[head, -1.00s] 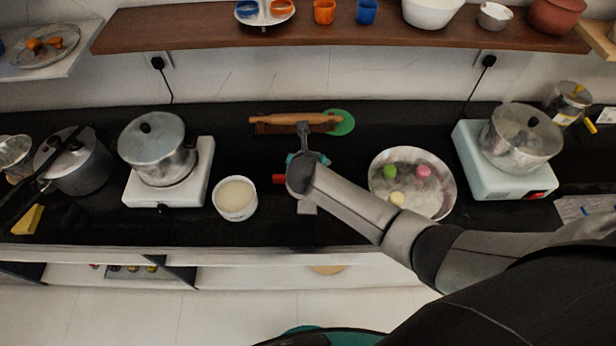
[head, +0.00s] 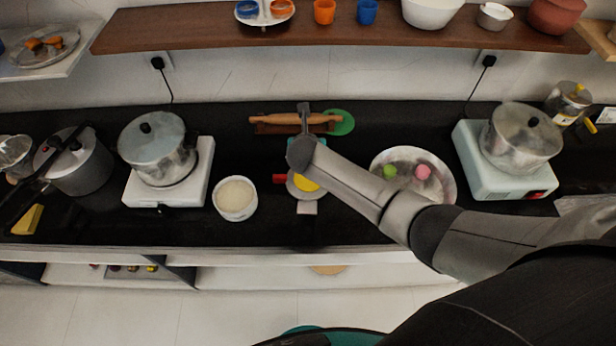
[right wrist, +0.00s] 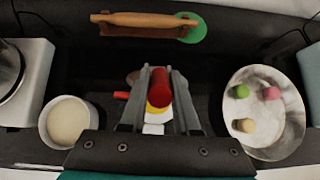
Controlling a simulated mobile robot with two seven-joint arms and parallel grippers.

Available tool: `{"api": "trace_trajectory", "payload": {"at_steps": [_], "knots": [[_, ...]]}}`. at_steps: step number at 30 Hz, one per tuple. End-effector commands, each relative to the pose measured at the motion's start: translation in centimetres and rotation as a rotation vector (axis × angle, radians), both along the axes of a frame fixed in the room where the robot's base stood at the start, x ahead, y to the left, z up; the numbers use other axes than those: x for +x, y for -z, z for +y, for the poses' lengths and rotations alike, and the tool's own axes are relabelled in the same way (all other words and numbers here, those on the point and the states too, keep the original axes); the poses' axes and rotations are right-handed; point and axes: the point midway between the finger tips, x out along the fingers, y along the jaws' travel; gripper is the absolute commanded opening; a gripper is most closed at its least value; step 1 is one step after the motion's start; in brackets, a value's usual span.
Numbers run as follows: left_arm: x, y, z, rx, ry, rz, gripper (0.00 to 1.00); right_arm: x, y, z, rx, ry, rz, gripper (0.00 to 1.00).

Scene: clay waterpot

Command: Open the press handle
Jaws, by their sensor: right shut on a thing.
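The press stands in the middle of the black counter. Its red handle (right wrist: 161,86) lies between the fingers of my right gripper (right wrist: 159,100), which is shut on it. In the head view my right wrist hides the grip and part of the press. Below the wrist, a yellow round surface (head: 306,184) of the press shows, with a pale block in front of it. A small red part (head: 279,178) sticks out at the press's left side. My left gripper is not in view.
A rolling pin (head: 292,119) and a green disc (head: 343,123) lie behind the press. A white container (head: 235,198) stands left of it. Pots on stoves stand further out on both sides.

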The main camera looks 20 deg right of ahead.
Motion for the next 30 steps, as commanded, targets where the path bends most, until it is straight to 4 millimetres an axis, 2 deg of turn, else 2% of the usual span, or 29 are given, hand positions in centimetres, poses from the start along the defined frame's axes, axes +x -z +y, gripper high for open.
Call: {"api": "trace_trajectory", "payload": {"at_steps": [18, 30], "knots": [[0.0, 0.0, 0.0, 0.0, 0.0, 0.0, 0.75, 3.1, -1.4, -1.1, -0.002, 0.001, -0.003, 0.1], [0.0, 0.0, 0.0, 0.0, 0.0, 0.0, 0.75, 3.3, -1.5, -1.2, -0.001, 0.0, -0.002, 0.1]]}}
